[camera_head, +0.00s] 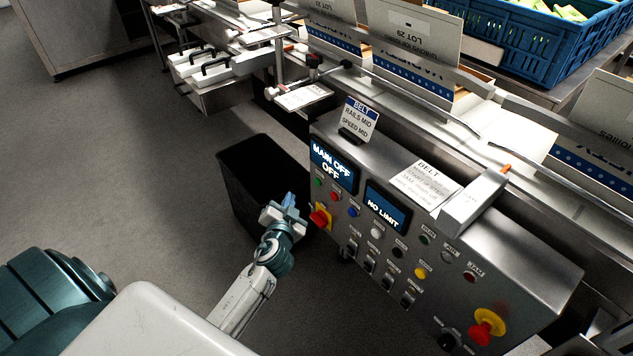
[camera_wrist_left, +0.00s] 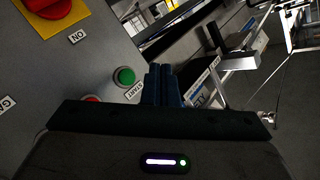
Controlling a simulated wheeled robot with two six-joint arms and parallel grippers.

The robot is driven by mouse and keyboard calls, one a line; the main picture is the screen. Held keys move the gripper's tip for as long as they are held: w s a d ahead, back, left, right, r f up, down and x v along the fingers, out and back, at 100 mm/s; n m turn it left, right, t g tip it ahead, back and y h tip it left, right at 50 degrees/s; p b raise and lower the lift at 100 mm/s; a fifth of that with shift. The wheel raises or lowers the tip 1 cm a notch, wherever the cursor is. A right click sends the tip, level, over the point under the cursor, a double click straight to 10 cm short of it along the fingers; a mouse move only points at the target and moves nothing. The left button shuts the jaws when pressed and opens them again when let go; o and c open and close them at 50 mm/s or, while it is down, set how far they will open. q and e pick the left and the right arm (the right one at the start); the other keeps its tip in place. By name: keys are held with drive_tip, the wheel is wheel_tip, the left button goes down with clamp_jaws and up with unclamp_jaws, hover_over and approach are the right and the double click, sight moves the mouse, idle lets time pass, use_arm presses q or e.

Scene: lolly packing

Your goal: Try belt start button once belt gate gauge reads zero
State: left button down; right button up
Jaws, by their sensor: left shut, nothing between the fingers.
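The belt control panel (camera_head: 400,250) stands at centre right. A green button (camera_head: 320,182) is at its upper left; the left wrist view shows a green button (camera_wrist_left: 124,76) with a START label. One display (camera_head: 333,167) reads "MAIN OFF OFF" and another display (camera_head: 387,206) reads "NO LIMIT". I cannot make out a gauge reading zero. My left gripper (camera_head: 290,200) is shut and empty, left of the panel and apart from the green button in the head view. Its blue fingers (camera_wrist_left: 162,84) show right of the button in the wrist view. My right gripper is out of view.
A red-and-yellow switch (camera_head: 320,217) sits below the green button. A red stop knob (camera_head: 487,328) is at the panel's lower right. A black bin (camera_head: 245,170) stands behind my left gripper. A sign (camera_head: 360,120) and a paper note (camera_head: 425,185) are on top.

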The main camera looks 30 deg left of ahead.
use_arm(q)
drive_tip(key=shift+w+d, duration=0.4)
drive_tip(key=shift+w, duration=0.5)
drive_tip(key=shift+w+d, duration=0.35)
drive_tip(key=shift+w, duration=0.6)
drive_tip(key=shift+w+d, duration=0.4)
drive_tip(key=shift+w, duration=0.5)
drive_tip(key=shift+w, duration=0.15)
drive_tip(key=shift+w+d+b, duration=0.2)
drive_tip(key=shift+w+b, duration=0.05)
drive_tip(key=shift+b, duration=0.1)
drive_tip(key=shift+w+d, duration=0.15)
drive_tip(key=shift+w, duration=0.3)
idle(0.4)
drive_tip(key=shift+s, duration=0.1)
idle(0.3)
drive_tip(key=shift+s+a, duration=0.35)
drive_tip(key=shift+s, duration=0.4)
drive_tip(key=shift+s, duration=0.1)
drive_tip(key=shift+s+a, duration=0.3)
drive_tip(key=shift+s, duration=0.45)
drive_tip(key=shift+s+a, duration=0.35)
drive_tip(key=shift+s, duration=0.35)
drive_tip(key=shift+s+a, duration=0.3)
drive_tip(key=shift+s, duration=0.45)
